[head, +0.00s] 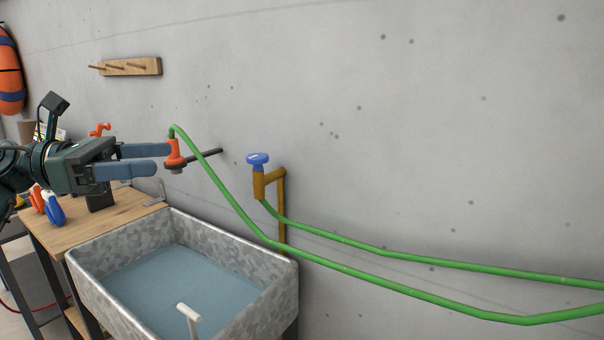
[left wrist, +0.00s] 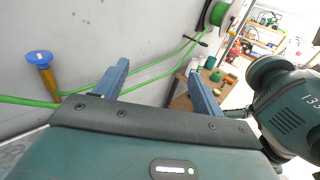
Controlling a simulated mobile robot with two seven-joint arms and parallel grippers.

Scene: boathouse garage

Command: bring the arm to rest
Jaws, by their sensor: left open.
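My left gripper (head: 162,159) comes in from the left, above the bench and the back left of the sink, with its two blue fingers apart. My right gripper is in neither view.
A grey sink (head: 283,283) with water stands below. A brass tap with a blue knob (head: 258,158) is right of the gripper. A wooden bench (head: 85,228) holds several items, including a blue-handled tool (head: 53,211). A peg rack (head: 130,66) hangs on the wall.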

